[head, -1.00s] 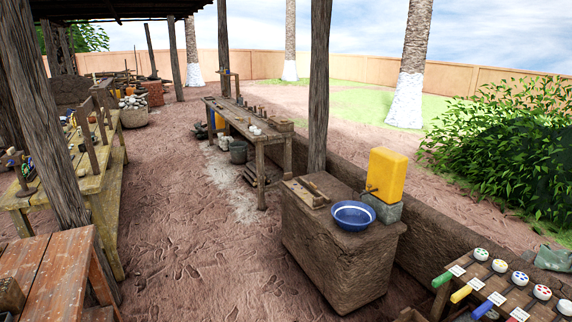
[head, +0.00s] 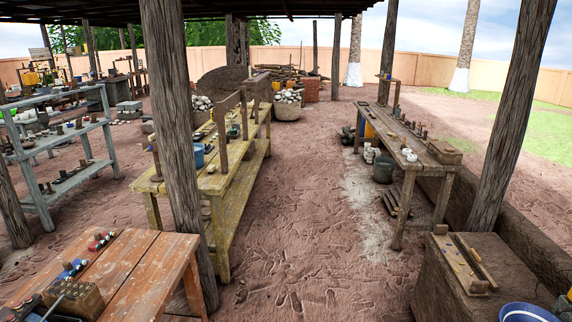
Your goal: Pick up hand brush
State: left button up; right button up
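I cannot make out a hand brush for certain in the head view. Small items with red parts (head: 101,241) and blue parts (head: 72,269) lie on the near wooden table (head: 148,262) at the lower left, too small to identify. A wooden board (head: 461,264) with a long narrow piece along it lies on the mud block (head: 446,296) at the lower right; I cannot tell what that piece is. Neither of my grippers is in view.
A blue basin (head: 526,313) is cut off at the bottom right. A yellowish bench (head: 228,180) and a wooden workbench (head: 407,158) flank a clear dirt path (head: 305,220). Wooden posts (head: 178,150) (head: 512,125) stand near. A grey shelf (head: 60,140) is at left.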

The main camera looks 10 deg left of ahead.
aim_at(210, 169)
jog(key=i+u, duration=0.1)
jog(key=i, duration=2.45)
jog(key=i+j+u, duration=0.1)
jog(key=i+u, duration=0.15)
jog(key=i, duration=0.4)
jog(key=i+u, duration=0.25)
jog(key=i, duration=0.45)
jog(key=i+l+u, duration=0.25)
jog(key=i, duration=0.4)
jog(key=j, duration=0.1)
